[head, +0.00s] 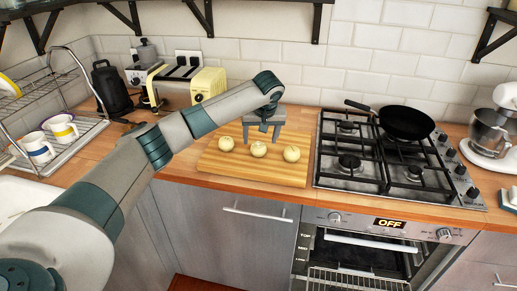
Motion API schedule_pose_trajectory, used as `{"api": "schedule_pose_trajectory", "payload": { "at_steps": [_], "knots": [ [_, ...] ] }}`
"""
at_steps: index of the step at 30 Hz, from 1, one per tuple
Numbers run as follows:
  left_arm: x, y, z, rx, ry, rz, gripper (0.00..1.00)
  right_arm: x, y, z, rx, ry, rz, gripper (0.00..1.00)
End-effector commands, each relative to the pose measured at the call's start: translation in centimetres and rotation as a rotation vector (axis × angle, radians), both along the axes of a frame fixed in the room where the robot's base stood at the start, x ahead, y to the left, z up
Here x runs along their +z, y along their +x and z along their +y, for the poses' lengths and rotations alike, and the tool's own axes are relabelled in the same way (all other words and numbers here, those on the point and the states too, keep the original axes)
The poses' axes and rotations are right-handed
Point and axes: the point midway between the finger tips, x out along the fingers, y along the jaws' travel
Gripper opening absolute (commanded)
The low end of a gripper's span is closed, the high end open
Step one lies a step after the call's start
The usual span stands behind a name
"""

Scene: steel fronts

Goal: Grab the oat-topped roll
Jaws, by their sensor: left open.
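Three small pale rolls lie in a row on the wooden board: a left roll (226,144), a middle roll (259,150) and a right roll (292,154). They are too small in the picture for me to tell which has oats on top. My left gripper (262,136) points down over the board, just behind the middle roll in the picture. Its two fingers are apart, with nothing seen between them. The middle roll looks uncovered by the fingers; I cannot tell the exact height of the gripper. My right gripper is not in view.
The wooden board (215,166) lies on the counter beside the gas hob (345,185), which holds a black pan (405,122). A yellow toaster (207,84) stands behind my left arm. A dish rack with mugs (62,129) is at left. The oven door (365,258) is open.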

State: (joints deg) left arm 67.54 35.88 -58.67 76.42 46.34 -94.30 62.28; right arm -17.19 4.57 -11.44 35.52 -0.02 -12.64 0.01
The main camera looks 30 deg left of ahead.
Motion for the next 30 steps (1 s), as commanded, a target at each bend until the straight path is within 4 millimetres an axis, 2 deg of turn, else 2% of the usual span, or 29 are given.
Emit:
{"api": "schedule_pose_trajectory", "payload": {
  "at_steps": [8,16,21,30],
  "knots": [
    [-0.2,0.0,0.1,0.0,0.0,0.001,0.66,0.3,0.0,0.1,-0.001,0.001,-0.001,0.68],
    [-2.8,0.3,0.6,0.002,0.002,0.004,0.66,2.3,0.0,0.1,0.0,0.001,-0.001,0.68],
    [-4.6,0.9,0.9,0.001,0.001,0.002,0.66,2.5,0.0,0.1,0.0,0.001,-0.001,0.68],
    [-5.0,1.0,1.0,-0.001,0.0,0.0,0.66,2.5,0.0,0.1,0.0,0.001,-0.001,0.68]
  ]
}}
